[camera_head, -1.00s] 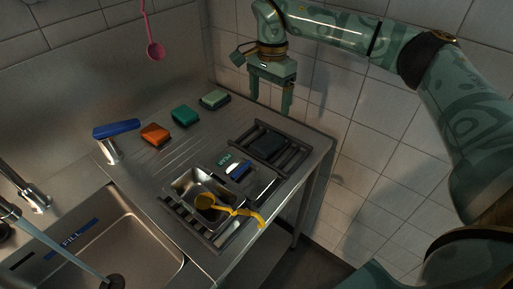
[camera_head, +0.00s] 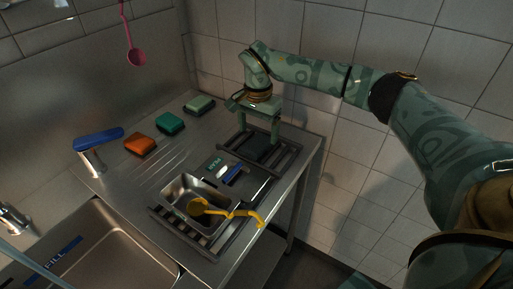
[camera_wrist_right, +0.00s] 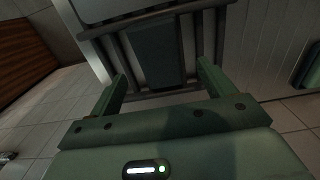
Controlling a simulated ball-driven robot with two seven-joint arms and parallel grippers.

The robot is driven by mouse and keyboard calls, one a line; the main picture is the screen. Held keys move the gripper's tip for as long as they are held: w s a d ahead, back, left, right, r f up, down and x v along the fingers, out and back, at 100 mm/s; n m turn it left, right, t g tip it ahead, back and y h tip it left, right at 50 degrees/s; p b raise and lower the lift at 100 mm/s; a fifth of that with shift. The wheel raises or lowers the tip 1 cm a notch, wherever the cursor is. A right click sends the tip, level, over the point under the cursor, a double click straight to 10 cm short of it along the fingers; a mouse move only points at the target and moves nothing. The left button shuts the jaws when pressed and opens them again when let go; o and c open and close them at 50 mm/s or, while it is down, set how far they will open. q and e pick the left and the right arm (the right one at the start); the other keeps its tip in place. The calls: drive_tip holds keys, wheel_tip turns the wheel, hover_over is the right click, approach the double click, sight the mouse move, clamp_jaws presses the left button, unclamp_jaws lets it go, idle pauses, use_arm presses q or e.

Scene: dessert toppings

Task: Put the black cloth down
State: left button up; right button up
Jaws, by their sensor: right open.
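The black cloth (camera_head: 257,151) lies as a dark folded pad on the slatted dark rack (camera_head: 290,157) near the counter's right end. In the right wrist view the cloth (camera_wrist_right: 155,52) shows as a dark patch on the bars, between the two fingers. My right gripper (camera_head: 258,141) is open and points down at the cloth, one finger to each side of it. It does not hold the cloth. Whether the fingertips touch the cloth or rack I cannot tell. My left gripper is not in view.
A metal pan (camera_head: 181,187) holds a yellow ladle (camera_head: 228,212) whose handle sticks out to the right. Orange (camera_head: 140,145), teal (camera_head: 170,122) and pale green (camera_head: 200,104) sponges lie along the back. The tiled wall stands close behind the rack. The sink (camera_head: 105,255) is front left.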

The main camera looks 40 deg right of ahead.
sight(257, 142)
drive_tip(key=f, duration=0.2)
drive_tip(key=f+b, duration=0.1)
drive_tip(key=f, duration=0.1)
drive_tip(key=shift+s+a+f+b, duration=0.1)
drive_tip(key=shift+a+f+b, duration=0.1)
drive_tip(key=shift+f+b, duration=0.1)
drive_tip(key=shift+f, duration=0.3)
drive_tip(key=shift+r, duration=0.1)
drive_tip(key=c, duration=1.1)
drive_tip(key=shift+r, duration=0.1)
drive_tip(key=shift+c, duration=0.2)
